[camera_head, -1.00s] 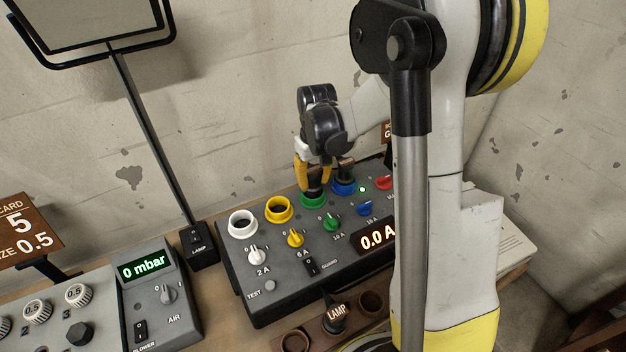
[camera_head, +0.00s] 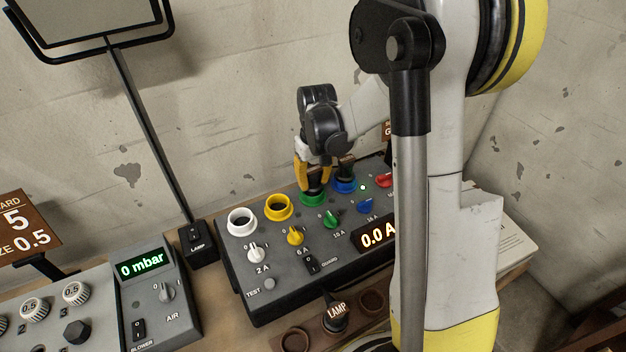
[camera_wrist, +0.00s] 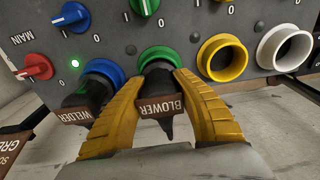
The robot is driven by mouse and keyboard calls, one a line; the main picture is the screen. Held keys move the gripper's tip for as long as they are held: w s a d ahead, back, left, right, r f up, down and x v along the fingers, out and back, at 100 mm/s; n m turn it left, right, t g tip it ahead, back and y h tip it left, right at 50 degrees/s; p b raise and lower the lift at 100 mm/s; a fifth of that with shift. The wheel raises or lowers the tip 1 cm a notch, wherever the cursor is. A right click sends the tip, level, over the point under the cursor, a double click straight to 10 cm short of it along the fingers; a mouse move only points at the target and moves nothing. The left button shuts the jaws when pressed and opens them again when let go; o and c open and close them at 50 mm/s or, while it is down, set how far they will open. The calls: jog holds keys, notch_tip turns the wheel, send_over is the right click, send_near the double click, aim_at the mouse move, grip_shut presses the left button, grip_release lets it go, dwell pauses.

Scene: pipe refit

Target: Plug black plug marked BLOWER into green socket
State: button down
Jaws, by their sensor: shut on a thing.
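The black plug marked BLOWER (camera_wrist: 160,92) is between the yellow fingers of my gripper (camera_wrist: 158,105) in the wrist view, and the gripper is shut on it. The plug's front end is at the green socket (camera_wrist: 158,54) and appears to sit inside its ring; how deep it sits cannot be told. In the head view my gripper (camera_head: 312,180) is over the green socket (camera_head: 313,199), and the plug is mostly hidden by the fingers.
A plug marked WELDER (camera_wrist: 88,100) sits in the blue socket (camera_wrist: 104,70), close beside my gripper. The yellow socket (camera_head: 278,208) and white socket (camera_head: 241,221) are empty. A plug marked LAMP (camera_head: 336,313) stands in a holder in front of the panel.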

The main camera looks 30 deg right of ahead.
aim_at(313, 168)
jog(key=shift+f+b, duration=0.35)
jog(key=shift+f, duration=0.1)
dwell(0.3)
jog(key=c, duration=0.5)
grip_release()
jog(key=shift+c, duration=0.2)
jog(key=shift+r, duration=0.15)
jog(key=shift+r+p, duration=2.6)
jog(key=shift+r, duration=1.05)
